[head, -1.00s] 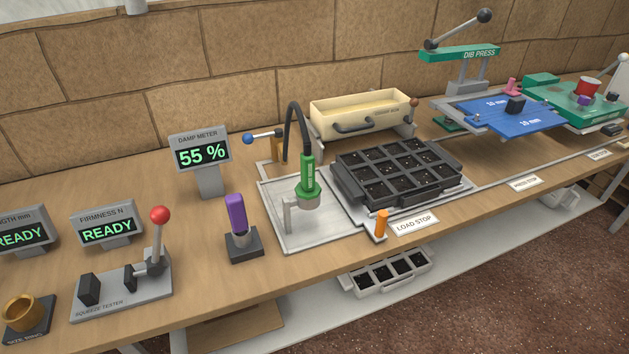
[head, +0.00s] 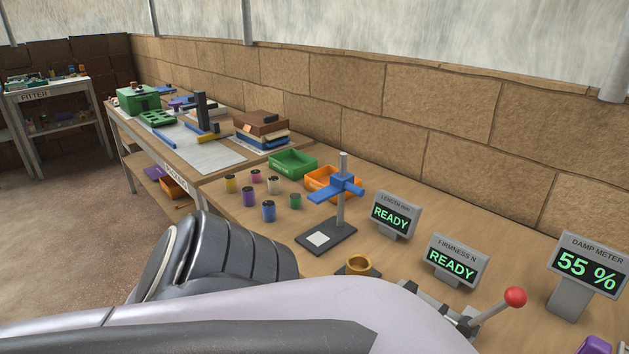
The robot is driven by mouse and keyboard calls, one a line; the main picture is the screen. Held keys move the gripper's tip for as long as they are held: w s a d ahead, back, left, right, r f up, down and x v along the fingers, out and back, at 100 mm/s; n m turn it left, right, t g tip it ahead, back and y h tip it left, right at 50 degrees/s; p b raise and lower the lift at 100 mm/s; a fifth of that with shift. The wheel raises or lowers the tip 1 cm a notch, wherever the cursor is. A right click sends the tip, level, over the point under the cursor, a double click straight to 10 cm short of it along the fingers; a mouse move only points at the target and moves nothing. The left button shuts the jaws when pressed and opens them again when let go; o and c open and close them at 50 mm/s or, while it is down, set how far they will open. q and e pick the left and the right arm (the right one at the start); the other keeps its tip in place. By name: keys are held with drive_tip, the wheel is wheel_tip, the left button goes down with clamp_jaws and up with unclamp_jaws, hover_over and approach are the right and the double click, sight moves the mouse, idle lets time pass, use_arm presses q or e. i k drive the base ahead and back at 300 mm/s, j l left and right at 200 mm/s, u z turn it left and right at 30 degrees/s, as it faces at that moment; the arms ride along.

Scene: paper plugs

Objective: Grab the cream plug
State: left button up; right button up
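Several small plugs with dark tops stand upright in a loose group on the bench in the head view. A pale plug (head: 273,184), which looks cream, stands at the back right of the group. Beside it are a pink plug (head: 255,177), a yellow plug (head: 231,184), a purple plug (head: 249,197), a blue plug (head: 268,211) and a green plug (head: 295,201). A large part of my own arm crosses the bottom of the view, in front of the plugs. Neither gripper shows.
A green tray (head: 293,163) and an orange tray (head: 333,182) lie behind the plugs. A blue-armed length gauge (head: 340,205) stands to their right. A brass size ring (head: 358,264) and two READY displays are further right.

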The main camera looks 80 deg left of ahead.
sight(274, 183)
drive_tip(key=u, duration=2.7)
drive_tip(key=i+j+z, duration=0.1)
drive_tip(key=z, duration=0.35)
drive_tip(key=i+j+z, duration=0.25)
drive_tip(key=j+z, duration=0.2)
drive_tip(key=j, duration=0.2)
drive_tip(key=i+j+z, duration=0.1)
drive_tip(key=j, duration=0.45)
drive_tip(key=i+j+z, duration=0.1)
drive_tip(key=j, duration=0.5)
drive_tip(key=i+j, duration=0.15)
drive_tip(key=j, duration=0.4)
drive_tip(key=i+j+z, duration=0.15)
drive_tip(key=j, duration=0.45)
